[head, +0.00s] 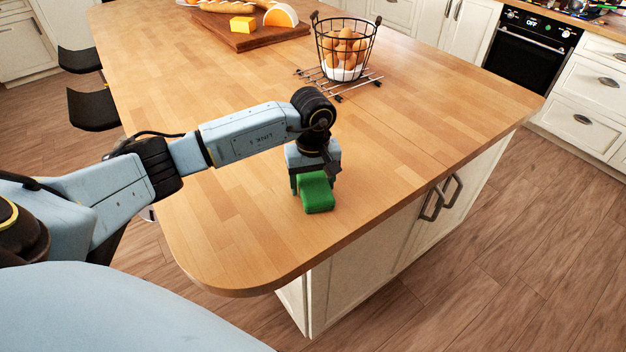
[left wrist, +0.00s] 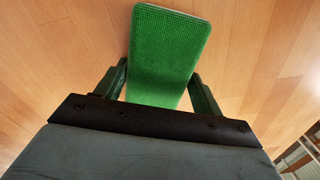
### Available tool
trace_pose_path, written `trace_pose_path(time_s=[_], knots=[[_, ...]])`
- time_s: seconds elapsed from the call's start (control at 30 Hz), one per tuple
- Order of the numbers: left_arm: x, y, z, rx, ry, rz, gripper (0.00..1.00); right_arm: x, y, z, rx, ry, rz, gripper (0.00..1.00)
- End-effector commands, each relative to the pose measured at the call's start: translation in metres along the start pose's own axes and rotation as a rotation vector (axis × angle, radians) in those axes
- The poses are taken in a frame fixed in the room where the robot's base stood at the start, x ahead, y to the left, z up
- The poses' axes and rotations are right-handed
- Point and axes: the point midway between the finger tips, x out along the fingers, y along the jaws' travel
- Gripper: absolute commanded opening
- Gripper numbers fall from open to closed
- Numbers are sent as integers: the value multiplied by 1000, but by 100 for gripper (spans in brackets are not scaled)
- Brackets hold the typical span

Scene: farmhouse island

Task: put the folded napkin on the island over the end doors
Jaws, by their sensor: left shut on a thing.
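The folded napkin (head: 317,193) is a green block-like bundle on or just above the wooden top of the island (head: 230,232), near its front end. In the left wrist view the napkin (left wrist: 168,50) lies between the two fingers. My left gripper (head: 312,186) points down and is shut on the napkin. I cannot tell whether the napkin's underside touches the wood. The end doors (head: 440,203) with dark handles are below the top's edge, to the right of the napkin. My right gripper is in neither view.
A wire basket of eggs (head: 343,48) stands on a metal rack (head: 366,82) farther back. A cutting board (head: 236,38) with bread and cheese lies at the far end. Dark stools (head: 92,108) stand on the left. The wood around the napkin is clear.

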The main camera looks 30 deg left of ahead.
Motion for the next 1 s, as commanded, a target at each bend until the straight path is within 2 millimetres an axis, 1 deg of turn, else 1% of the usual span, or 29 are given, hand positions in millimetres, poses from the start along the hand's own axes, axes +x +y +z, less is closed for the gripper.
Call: trace_pose_path(time_s=[0.17, 0.3, 0.33, 0.5, 0.77, 0.87, 0.97, 1.0], knots=[[-1, 0, 0, 0, 1, 2, 45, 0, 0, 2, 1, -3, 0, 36], [3, 0, 0, 0, 1, 2, 45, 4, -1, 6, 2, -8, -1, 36], [3, 0, 0, 0, 1, 1, 69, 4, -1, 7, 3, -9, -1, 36], [2, 0, 0, 0, 1, 2, 89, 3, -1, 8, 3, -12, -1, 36], [2, 0, 0, 0, 0, 2, 89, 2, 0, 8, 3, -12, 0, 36], [-2, 1, 0, 0, 0, 2, 89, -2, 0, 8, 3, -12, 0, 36], [-15, 1, -1, 0, 3, 5, 89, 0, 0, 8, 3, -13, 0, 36], [-23, 1, -1, 1, 5, 5, 89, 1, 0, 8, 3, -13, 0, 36]])
